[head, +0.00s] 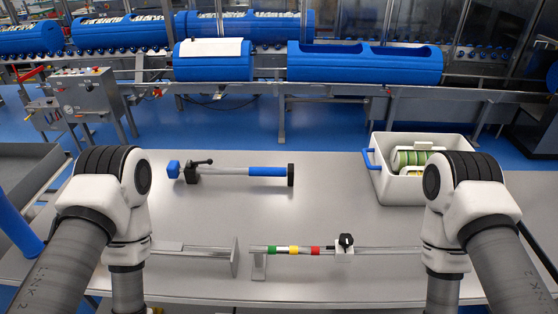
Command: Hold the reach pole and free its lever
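The reach pole (235,172) lies across the back part of the grey table. It has a blue head at its left end, then a black clamp with a small black lever (202,162) sticking out on top. A bare metal stretch, a blue sleeve and a black disc at the right end follow. Nothing touches the pole. My two arms come in from the lower left and lower right and bend down out of the bottom of the picture. Neither gripper shows.
A rail (375,249) with green, yellow and red bands and a black-knobbed slider (344,245) lies in front. A white tub (381,182) with blue handles holds a green-striped roll at the right. Blue carriers (365,65) stand behind. The table around the pole is clear.

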